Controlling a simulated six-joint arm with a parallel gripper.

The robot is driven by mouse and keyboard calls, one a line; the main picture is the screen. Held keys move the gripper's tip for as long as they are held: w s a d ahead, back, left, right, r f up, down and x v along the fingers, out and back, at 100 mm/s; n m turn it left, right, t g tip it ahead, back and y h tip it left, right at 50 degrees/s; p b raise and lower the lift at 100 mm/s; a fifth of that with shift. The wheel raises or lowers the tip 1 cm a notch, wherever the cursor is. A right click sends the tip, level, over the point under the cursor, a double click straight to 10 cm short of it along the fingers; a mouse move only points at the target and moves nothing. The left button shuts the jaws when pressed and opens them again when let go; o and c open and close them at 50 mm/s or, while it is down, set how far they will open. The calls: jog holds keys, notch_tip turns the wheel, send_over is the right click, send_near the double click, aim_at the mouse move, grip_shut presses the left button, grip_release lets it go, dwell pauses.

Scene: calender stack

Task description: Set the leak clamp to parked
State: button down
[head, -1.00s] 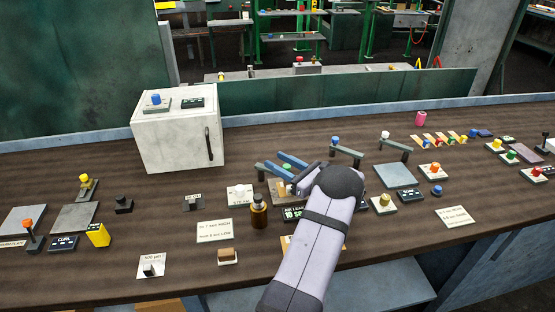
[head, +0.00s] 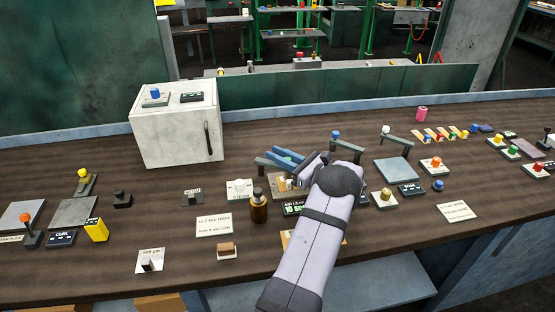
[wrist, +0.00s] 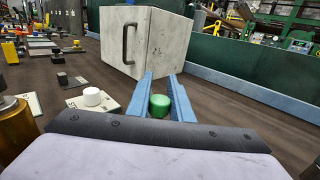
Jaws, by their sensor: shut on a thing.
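My gripper (head: 287,157) is low over the middle of the bench. In the wrist view, its two blue fingers (wrist: 165,95) are shut on a green knob (wrist: 159,105), one finger on each side. In the head view this knob is hidden behind my gripper. A tan board (head: 277,187), partly covered by my wrist, lies just in front, with a dark display (head: 293,208) reading "AIR LEAK". The leak clamp appears to be the part with the green knob. Its lower part and any position marks are hidden.
A brown bottle (head: 258,208) and a white-knobbed steam plate (head: 238,187) stand left of my gripper. A white cabinet (head: 175,130) stands behind left. Raised grey bars with a blue knob (head: 335,134) and white knob (head: 385,130) are close on the right.

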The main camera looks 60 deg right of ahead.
jog(key=shift+w+d+f+n+y+b, duration=0.1)
jog(key=shift+d+n+y+b, duration=0.15)
jog(key=shift+n+y+b, duration=0.35)
jog(key=shift+w+d+f+n+y+b, duration=0.1)
jog(key=shift+d+n+y+b, duration=0.15)
jog(key=shift+y+b, duration=0.6)
jog(key=shift+r+n+y+b, duration=0.15)
jog(key=shift+n+y+b, duration=0.1)
jog(key=shift+y+b, duration=0.15)
jog(key=c, duration=1.6)
grip_release()
jog(key=shift+s, duration=0.1)
jog(key=shift+s+d+b, duration=0.15)
jog(key=shift+s+b, duration=0.15)
jog(key=shift+s, duration=0.85)
jog(key=shift+s+d+b, duration=0.2)
jog(key=shift+s+b, duration=0.15)
jog(key=shift+s, duration=0.85)
jog(key=shift+s+d+b, duration=0.15)
jog(key=shift+s+b, duration=0.15)
jog(key=shift+s, duration=0.85)
